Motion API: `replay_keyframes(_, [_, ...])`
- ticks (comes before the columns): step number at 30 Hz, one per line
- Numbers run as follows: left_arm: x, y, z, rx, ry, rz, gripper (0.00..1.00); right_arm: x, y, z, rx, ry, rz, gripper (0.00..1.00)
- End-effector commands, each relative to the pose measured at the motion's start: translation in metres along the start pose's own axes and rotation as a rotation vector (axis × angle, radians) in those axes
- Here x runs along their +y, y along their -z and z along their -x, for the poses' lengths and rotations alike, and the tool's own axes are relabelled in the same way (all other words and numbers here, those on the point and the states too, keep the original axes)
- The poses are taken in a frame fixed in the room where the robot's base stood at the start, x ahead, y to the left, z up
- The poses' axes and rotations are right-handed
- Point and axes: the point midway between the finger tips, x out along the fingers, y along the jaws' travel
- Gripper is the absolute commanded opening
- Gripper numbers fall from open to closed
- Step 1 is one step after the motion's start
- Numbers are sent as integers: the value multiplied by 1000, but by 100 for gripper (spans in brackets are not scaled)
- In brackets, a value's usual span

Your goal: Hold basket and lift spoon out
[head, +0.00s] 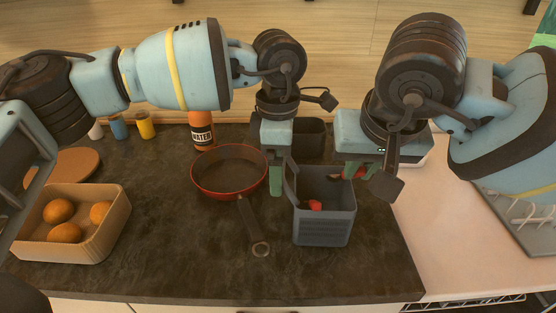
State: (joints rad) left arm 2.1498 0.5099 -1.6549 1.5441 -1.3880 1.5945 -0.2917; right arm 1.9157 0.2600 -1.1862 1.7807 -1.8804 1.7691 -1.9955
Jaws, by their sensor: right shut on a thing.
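The grey basket (323,226) stands upright on the dark counter, right of centre. My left gripper (283,178) is at the basket's left rim, with a green finger outside the wall. Its other finger is not clearly seen, so I cannot tell whether it grips the rim. My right gripper (350,170) reaches in over the basket's back right part. It is shut on a reddish-brown thing (335,177), seemingly the spoon, which is small and mostly hidden. A red item (315,205) lies inside the basket.
A red-rimmed pan (230,192) with its handle toward the front is left of the basket. A box (98,240) of oranges stands at far left. An orange bottle (201,131), small containers and a dark bin (309,138) are behind. The counter's front right is clear.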

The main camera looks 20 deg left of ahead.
Motion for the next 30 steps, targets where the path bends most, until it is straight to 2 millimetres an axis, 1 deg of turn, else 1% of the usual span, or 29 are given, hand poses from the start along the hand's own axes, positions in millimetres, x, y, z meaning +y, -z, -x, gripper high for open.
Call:
replay_keyframes(1, [0,0,1,-1,-1,0,65,0,2,5,2,0,0,0])
replay_keyframes(18, [0,0,1,-1,-1,0,65,-2,20,48,2,1,1,0])
replay_keyframes(22, [0,0,1,-1,-1,0,65,-2,22,52,1,1,0,0])
replay_keyframes(28, [0,0,1,-1,-1,0,65,-2,22,52,0,1,0,0])
replay_keyframes(29, [0,0,1,-1,-1,0,93,-2,22,52,0,1,0,0])
replay_keyframes(30, [0,0,0,-1,-1,0,98,-2,22,52,0,1,0,0])
